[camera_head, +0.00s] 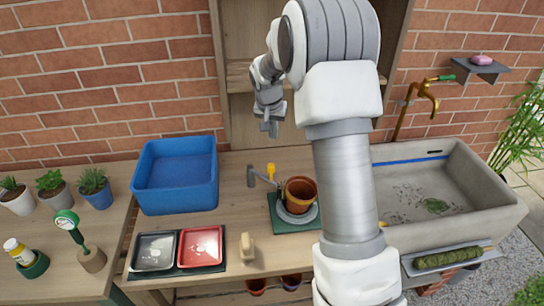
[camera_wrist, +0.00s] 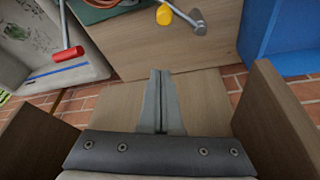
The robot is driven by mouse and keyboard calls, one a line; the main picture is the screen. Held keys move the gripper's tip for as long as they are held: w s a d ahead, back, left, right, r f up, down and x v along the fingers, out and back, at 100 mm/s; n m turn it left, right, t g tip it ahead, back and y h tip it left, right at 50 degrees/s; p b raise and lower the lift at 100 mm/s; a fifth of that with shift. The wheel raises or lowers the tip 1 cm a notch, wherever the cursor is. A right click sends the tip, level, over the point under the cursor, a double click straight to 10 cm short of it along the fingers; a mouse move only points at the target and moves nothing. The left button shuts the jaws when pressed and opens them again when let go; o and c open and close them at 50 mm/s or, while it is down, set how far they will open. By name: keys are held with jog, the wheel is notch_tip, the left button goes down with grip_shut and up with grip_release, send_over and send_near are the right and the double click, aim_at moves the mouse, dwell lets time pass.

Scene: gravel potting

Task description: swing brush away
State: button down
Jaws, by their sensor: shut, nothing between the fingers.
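No brush with clear bristles shows. A grey bracket (camera_head: 251,176) with a short arm stands on the bench beside a yellow knob (camera_head: 271,173), left of the terracotta pot (camera_head: 300,192). In the wrist view a grey metal arm (camera_wrist: 198,25) and the yellow knob (camera_wrist: 164,14) show at the top. A red-handled rod (camera_wrist: 67,57) lies over the sink edge there; my arm may hide it in the head view. My gripper (camera_head: 270,128) is raised above the back of the bench, shut and empty. Its fingers (camera_wrist: 161,74) meet in the wrist view, apart from the bracket.
A blue crate (camera_head: 175,178) stands left of the bracket. The pot sits on a green mat (camera_head: 283,224). A black tray (camera_head: 154,252), a red tray (camera_head: 201,246) and a beige block (camera_head: 247,247) lie in front. A stone sink (camera_head: 450,218) is at right.

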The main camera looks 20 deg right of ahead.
aim_at(270, 164)
jog(key=shift+w+f, duration=0.1)
jog(key=shift+f, duration=0.05)
notch_tip(270, 164, down, 10)
jog(key=p, duration=0.1)
jog(key=shift+s+a+r, duration=0.15)
jog(key=shift+s+r, duration=0.1)
jog(key=shift+s, duration=0.05)
dwell(0.7)
jog(key=shift+s+a+f+m+b, duration=0.1)
jog(key=shift+s+a+m+b, duration=0.25)
jog(key=shift+m+b, duration=0.3)
jog(key=shift+s+a+m+b, duration=0.1)
jog(key=shift+a+m+b, duration=0.2)
jog(key=shift+b, duration=0.35)
jog(key=a+m+g+h+b, duration=0.1)
jog(key=a+m+g+b, duration=0.2)
jog(key=a+m, duration=0.5)
jog(key=shift+s+m+h, duration=0.4)
jog(key=shift+m, duration=0.45)
